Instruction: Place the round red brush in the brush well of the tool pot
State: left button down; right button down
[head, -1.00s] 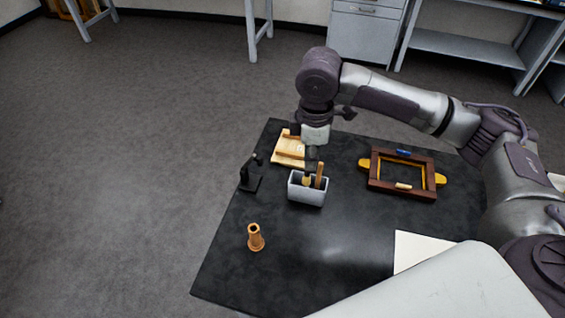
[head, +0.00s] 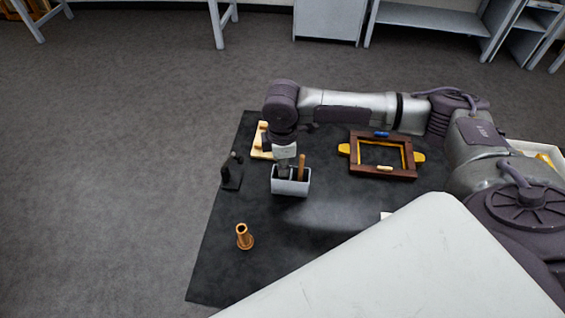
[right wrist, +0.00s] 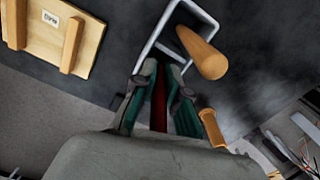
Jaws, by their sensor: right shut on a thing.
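The tool pot (head: 290,190) is a pale grey box on the dark mat. A wooden handle (head: 302,165) stands up out of its right part. My right gripper (head: 284,168) points down at the left part of the pot and hides what is there. In the right wrist view my right gripper (right wrist: 160,85) is shut on the dark red brush (right wrist: 159,100), which shows as a narrow strip between teal pads. The pot's rim (right wrist: 143,55) and the wooden handle (right wrist: 203,53) are just beyond the fingertips. The brush's lower end is hidden. My left gripper is out of view.
A pale wooden board (head: 262,142) lies behind the pot, and a small black stand (head: 231,174) is to its left. An orange-brown turned piece (head: 244,238) stands in front. A brown frame (head: 383,155) lies to the right. The mat's front middle is clear.

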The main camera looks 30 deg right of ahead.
jog(key=c, duration=1.2)
grip_release()
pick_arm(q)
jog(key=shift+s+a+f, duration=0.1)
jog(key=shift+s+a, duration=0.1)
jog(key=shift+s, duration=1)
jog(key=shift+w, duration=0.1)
